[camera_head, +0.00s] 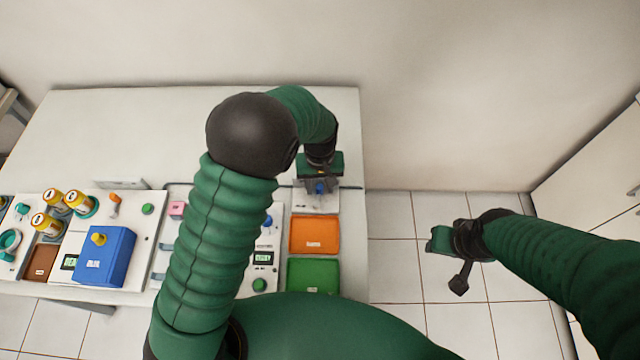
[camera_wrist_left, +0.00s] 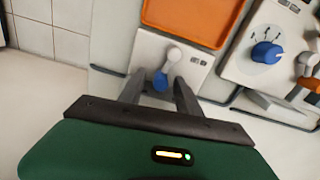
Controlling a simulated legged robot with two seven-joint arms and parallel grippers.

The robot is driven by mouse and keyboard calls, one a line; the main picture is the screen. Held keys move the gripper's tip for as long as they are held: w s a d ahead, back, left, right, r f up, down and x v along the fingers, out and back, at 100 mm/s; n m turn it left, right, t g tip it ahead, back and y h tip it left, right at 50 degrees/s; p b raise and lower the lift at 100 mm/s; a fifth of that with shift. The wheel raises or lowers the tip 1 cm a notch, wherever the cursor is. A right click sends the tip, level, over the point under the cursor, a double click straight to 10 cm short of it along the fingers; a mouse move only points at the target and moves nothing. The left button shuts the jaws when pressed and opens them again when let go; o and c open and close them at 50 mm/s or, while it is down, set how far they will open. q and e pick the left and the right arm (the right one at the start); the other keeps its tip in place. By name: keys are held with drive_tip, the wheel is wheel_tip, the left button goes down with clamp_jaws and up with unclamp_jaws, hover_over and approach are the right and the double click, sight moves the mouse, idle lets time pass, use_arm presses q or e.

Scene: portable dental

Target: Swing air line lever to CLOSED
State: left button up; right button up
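The air line lever (camera_wrist_left: 160,81) shows in the left wrist view as a short pale arm with a blue end, on a white plate (camera_wrist_left: 151,49) below an orange tray. Its blue end also shows in the head view (camera_head: 319,188), partly hidden by my gripper. My left gripper (camera_wrist_left: 159,84) has its two dark fingers apart, one on each side of the blue end, with a small gap visible. In the head view my left gripper (camera_head: 319,184) is over the plate at the table's right end. My right gripper (camera_head: 452,243) hangs over the floor, away from the table; its fingers are unclear.
The orange tray (camera_head: 314,234) and a green tray (camera_head: 313,276) lie near the plate. A panel with a blue dial (camera_wrist_left: 267,52) is to the right in the wrist view. A blue box (camera_head: 104,257) and yellow-topped parts stand at left. The table's back is clear.

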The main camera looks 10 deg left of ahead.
sight(320, 186)
use_arm(q)
drive_tip(key=shift+r, duration=0.1)
wheel_tip(320, 186, up, 17)
drive_tip(key=shift+f+p, duration=0.2)
drive_tip(key=shift+p, duration=0.15)
